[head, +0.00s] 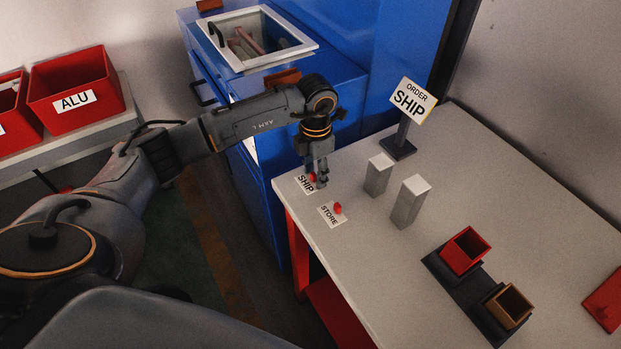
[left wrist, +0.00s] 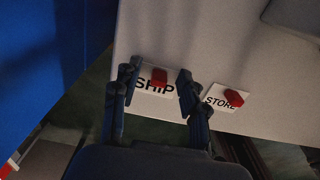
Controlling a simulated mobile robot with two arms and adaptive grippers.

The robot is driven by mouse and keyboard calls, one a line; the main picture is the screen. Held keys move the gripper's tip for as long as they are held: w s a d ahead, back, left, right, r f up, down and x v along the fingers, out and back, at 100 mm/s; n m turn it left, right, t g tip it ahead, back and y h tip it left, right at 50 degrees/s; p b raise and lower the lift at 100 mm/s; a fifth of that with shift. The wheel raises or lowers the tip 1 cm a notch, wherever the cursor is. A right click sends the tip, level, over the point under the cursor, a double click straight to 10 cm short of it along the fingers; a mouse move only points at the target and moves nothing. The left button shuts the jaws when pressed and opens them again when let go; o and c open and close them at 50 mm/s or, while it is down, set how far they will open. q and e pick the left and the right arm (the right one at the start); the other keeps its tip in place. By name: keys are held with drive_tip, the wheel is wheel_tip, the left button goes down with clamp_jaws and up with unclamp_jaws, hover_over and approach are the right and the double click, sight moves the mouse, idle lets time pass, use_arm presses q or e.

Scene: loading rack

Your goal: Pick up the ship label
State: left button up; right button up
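The ship label (head: 306,185) is a white card marked SHIP with a red knob, lying on the table near its left corner. In the left wrist view the ship label (left wrist: 153,86) lies between the two spread fingers of my left gripper (left wrist: 155,96), with its red knob in the gap. In the head view my left gripper (head: 319,180) points down at the label and partly hides it. Whether the fingers touch the knob does not show. The store label (head: 332,214), also with a red knob, lies beside it. My right gripper is not in view.
A dark tray (head: 468,291) holds a red and a brown box. A blue cabinet (head: 345,75) stands behind the label corner. A red ALU bin (head: 75,88) is at left.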

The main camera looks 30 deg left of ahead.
use_arm(q)
drive_tip(key=c, duration=0.7)
drive_tip(key=shift+r, duration=0.1)
drive_tip(key=shift+c, duration=0.2)
